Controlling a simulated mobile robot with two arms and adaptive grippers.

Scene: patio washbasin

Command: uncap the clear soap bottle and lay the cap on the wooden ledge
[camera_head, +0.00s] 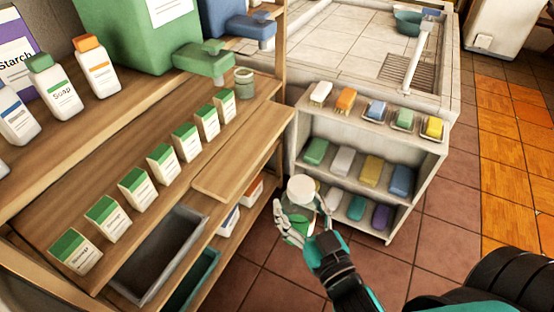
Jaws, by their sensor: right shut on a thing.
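My right gripper (306,218) reaches up from the bottom right and is shut on a clear bottle (303,206) with a round white cap (300,188) on top. The bottle is seen steeply from above, and the fingers wrap around its sides. Something green shows low between the fingers; I cannot tell whether it is a label or the contents. The bottle is held in front of the small soap shelf, to the right of the wooden ledge (240,160). The ledge is a bare flat board jutting from the shelving. My left gripper is not in view.
Several green-and-white cartons (187,142) line the shelf behind the ledge, with a small lidded jar (244,84) at its far end. The white shelf (297,128) holds several coloured soaps. Tiled floor is free at right.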

